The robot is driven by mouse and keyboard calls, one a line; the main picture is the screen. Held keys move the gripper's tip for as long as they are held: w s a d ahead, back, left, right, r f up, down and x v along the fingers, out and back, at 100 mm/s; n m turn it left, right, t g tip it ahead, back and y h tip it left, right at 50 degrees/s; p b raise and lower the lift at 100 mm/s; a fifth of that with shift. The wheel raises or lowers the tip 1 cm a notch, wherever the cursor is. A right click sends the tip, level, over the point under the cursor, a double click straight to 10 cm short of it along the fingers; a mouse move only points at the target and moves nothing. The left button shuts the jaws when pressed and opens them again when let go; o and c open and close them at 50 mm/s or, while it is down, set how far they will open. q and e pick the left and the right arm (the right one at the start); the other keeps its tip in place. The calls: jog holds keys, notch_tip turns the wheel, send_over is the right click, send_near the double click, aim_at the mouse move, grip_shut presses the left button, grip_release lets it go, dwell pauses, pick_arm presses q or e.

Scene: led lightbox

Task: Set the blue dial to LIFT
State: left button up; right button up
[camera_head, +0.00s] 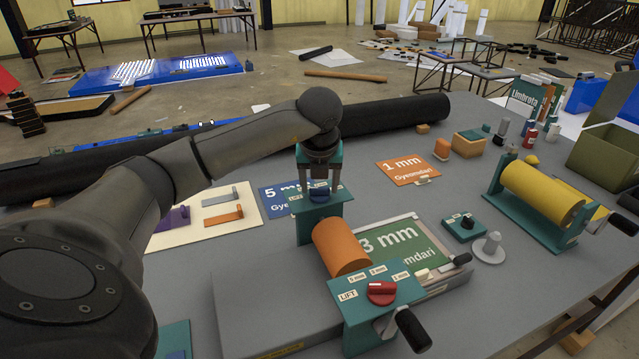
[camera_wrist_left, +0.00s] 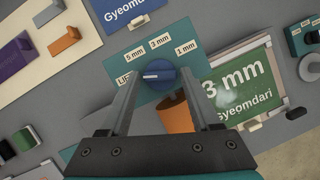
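The blue dial (camera_head: 319,192) sits on the teal panel at the far end of the roller press. In the left wrist view the blue dial (camera_wrist_left: 161,80) has a white pointer line aimed left, towards the LIFT label (camera_wrist_left: 123,80), which one finger partly covers. The 5 mm, 3 mm and 1 mm labels run above the dial. My left gripper (camera_head: 319,182) points down over the dial, and its fingers (camera_wrist_left: 158,76) stand open on either side of it, with a small gap visible. My right gripper is not in view.
The press has an orange roller (camera_head: 341,247), a red dial (camera_head: 381,292) and a crank (camera_head: 412,330) at the near end. A green 3 mm board (camera_head: 405,249) lies beside the roller. A second press with a yellow roller (camera_head: 541,194) stands right.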

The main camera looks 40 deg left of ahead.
pick_arm(q)
jog(key=shift+o, duration=1.4)
jog(key=v, duration=1.5)
jog(key=shift+r+p, duration=0.2)
jog(key=shift+p, duration=0.25)
